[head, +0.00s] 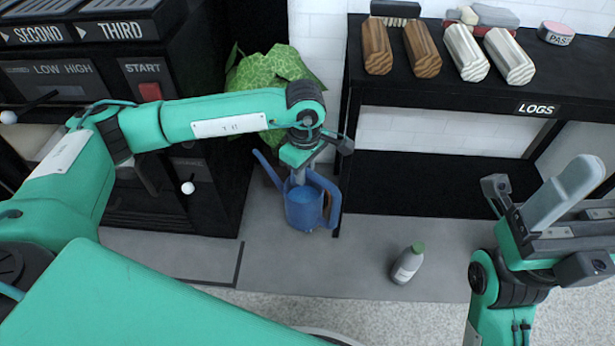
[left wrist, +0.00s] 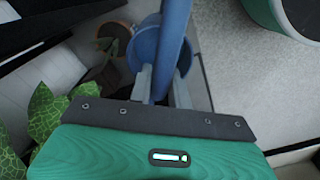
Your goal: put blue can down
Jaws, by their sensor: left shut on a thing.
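The blue can (head: 303,207) is a watering can with a long spout to the left and a loop handle. It is upright in the middle of the head view, low over the grey floor slab; I cannot tell whether its base touches. My left gripper (head: 299,176) is above it, shut on its blue top bar. In the left wrist view the bar (left wrist: 173,45) runs between the two grey fingers (left wrist: 163,85), with the can's round body behind. My right gripper (head: 565,205) is at the right, away from the can; its jaw gap is unclear.
A grey bottle with a green cap (head: 408,265) stands on the slab to the right. A black shelf (head: 440,92) with logs is behind right, and a leafy plant (head: 268,85) behind. A black machine (head: 150,75) is at the left. Bare slab (head: 345,260) lies in front.

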